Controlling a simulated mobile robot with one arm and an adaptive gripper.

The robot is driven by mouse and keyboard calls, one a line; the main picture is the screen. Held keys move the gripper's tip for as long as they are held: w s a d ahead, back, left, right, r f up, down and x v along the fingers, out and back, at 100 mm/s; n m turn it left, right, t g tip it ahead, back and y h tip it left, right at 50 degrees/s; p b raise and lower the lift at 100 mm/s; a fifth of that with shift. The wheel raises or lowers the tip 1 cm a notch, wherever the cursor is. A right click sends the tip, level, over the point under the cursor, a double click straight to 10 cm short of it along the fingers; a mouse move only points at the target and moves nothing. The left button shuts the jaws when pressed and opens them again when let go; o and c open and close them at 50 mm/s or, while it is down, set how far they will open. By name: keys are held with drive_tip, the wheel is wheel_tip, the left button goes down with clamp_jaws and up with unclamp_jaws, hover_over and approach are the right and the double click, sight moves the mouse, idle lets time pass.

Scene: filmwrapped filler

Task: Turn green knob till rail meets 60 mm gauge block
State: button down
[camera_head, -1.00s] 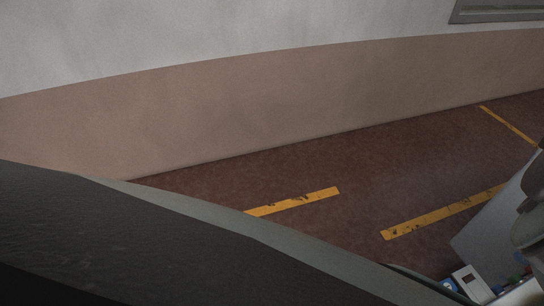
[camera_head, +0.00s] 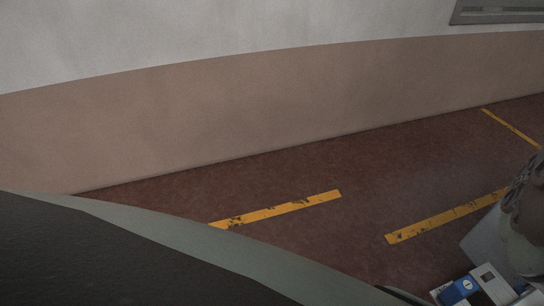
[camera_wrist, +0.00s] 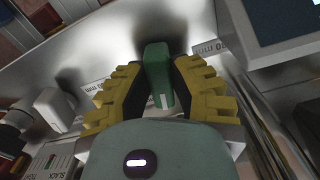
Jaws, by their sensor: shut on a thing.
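The green knob (camera_wrist: 158,72), with a pale mark on its near side, stands between the yellow-padded fingers of my gripper (camera_wrist: 157,82) in the wrist view. My gripper is shut on the knob, with a finger against each side. Labels ending in "mm" lie on the metal surface, left (camera_wrist: 94,86) and right (camera_wrist: 210,46) of the fingers. I cannot make out which number belongs to the gauge block. The rail and its contact with a block cannot be told apart here. In the head view my gripper and the knob do not show.
In the wrist view a white block (camera_wrist: 55,108) stands left of the gripper, and a grey box with a dark screen (camera_wrist: 275,25) is close at upper right. The head view shows blue (camera_head: 459,290) and white (camera_head: 491,283) items at lower right. Yellow-striped floor (camera_head: 290,206) lies clear before the wall.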

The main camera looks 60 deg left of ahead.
drive_tip(key=shift+w+f+m+b, duration=0.1)
drive_tip(key=shift+m+b, duration=0.55)
drive_tip(key=shift+m, duration=0.65)
drive_tip(key=c, duration=0.8)
unclamp_jaws()
drive_tip(key=shift+r, duration=0.2)
wheel_tip(320, 180, up, 12)
drive_tip(key=shift+f, duration=0.1)
